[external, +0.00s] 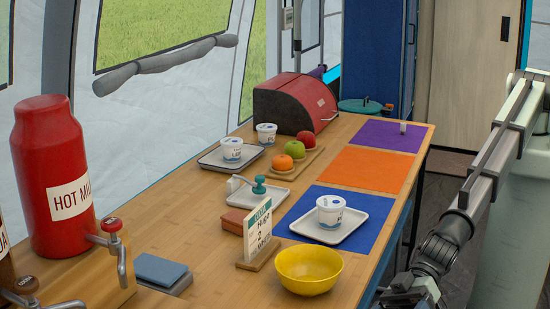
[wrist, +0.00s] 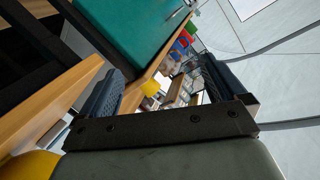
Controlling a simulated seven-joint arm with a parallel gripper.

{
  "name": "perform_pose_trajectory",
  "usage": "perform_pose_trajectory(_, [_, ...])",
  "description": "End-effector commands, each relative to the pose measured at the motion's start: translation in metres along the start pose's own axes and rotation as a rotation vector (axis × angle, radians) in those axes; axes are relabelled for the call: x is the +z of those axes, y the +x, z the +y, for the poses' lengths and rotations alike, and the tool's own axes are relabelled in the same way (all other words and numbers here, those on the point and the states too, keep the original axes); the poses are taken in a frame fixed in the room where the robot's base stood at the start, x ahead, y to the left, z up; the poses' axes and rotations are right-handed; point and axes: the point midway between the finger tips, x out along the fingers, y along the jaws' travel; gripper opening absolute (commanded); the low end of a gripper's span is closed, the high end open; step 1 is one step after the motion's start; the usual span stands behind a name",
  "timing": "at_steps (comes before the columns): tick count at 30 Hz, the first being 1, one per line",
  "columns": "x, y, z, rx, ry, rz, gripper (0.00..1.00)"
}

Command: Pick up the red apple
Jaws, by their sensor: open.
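The red apple (external: 306,138) sits at the far end of a wooden board (external: 284,175) on the table. A green apple (external: 294,149) and an orange (external: 283,162) sit in line with it on the board. My gripper (external: 405,296) is at the lower right of the external view, beyond the table's right edge and far from the red apple. In the wrist view its two fingers (wrist: 160,85) stand wide apart with nothing held between them. I cannot make out the red apple for certain in the wrist view.
A yellow bowl (external: 309,270), a sign (external: 258,232) and a tray (external: 342,237) with a white cup (external: 330,210) stand on the near part of the table. A red bread box (external: 296,103) is behind the fruit. The orange mat (external: 367,169) is clear.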

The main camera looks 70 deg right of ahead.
Motion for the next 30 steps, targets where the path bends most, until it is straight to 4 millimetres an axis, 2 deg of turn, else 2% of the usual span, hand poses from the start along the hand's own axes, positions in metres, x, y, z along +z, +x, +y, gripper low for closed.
perform_pose_trajectory(1, [-0.014, 0.004, -0.015, -0.028, -0.016, 0.025, 0.98])
perform_pose_trajectory(3, [-0.034, 0.006, -0.031, -0.06, -0.037, 0.059, 0.98])
perform_pose_trajectory(7, [-0.075, 0.006, -0.043, -0.095, -0.075, 0.118, 0.98])
perform_pose_trajectory(11, [-0.123, 0.001, -0.026, -0.08, -0.108, 0.164, 0.98])
perform_pose_trajectory(14, [-0.151, -0.005, 0.001, -0.037, -0.111, 0.177, 0.98])
perform_pose_trajectory(17, [-0.179, -0.014, 0.036, 0.025, -0.096, 0.182, 0.98])
perform_pose_trajectory(20, [-0.206, -0.026, 0.083, 0.113, -0.053, 0.175, 0.98])
perform_pose_trajectory(23, [-0.234, -0.046, 0.14, 0.226, 0.016, 0.159, 0.98])
perform_pose_trajectory(24, [-0.244, -0.056, 0.164, 0.274, 0.048, 0.152, 0.98])
perform_pose_trajectory(30, [-0.288, -0.115, 0.274, 0.499, 0.214, 0.122, 0.98])
